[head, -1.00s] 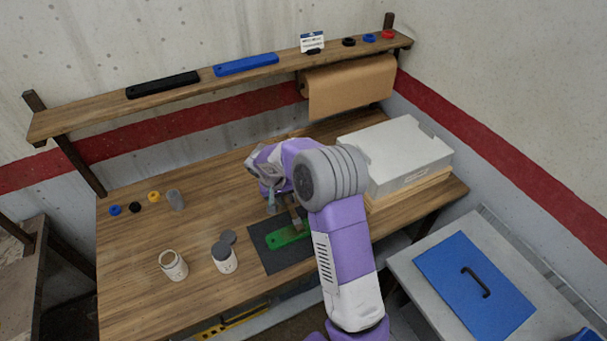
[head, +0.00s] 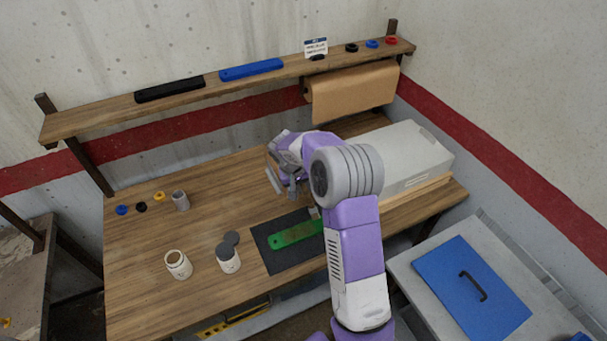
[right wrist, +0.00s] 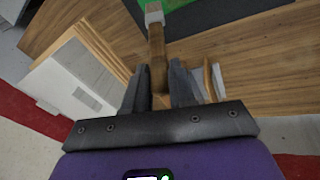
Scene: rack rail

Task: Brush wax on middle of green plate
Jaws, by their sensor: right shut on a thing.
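The green plate (head: 293,235) lies on a dark mat (head: 283,262); my right arm hides its right end. My right gripper (right wrist: 158,82) is shut on the wooden handle of a brush (right wrist: 157,50). The brush's pale grey end points away from the fingers, toward the green plate at the top of the right wrist view (right wrist: 188,14). In the head view, the brush end (head: 314,212) shows beside my arm, near the plate's far edge. I cannot tell whether it touches the plate. An open pale jar (head: 178,268) stands left of the mat. My left gripper is out of view.
A jar with a grey top (head: 228,264) and a dark disc (head: 231,238) stand by the mat. A grey cup (head: 181,201) and small coloured rings are at the far left. A grey box (head: 415,160) stands right of my arm. The left front of the bench (head: 135,300) is clear.

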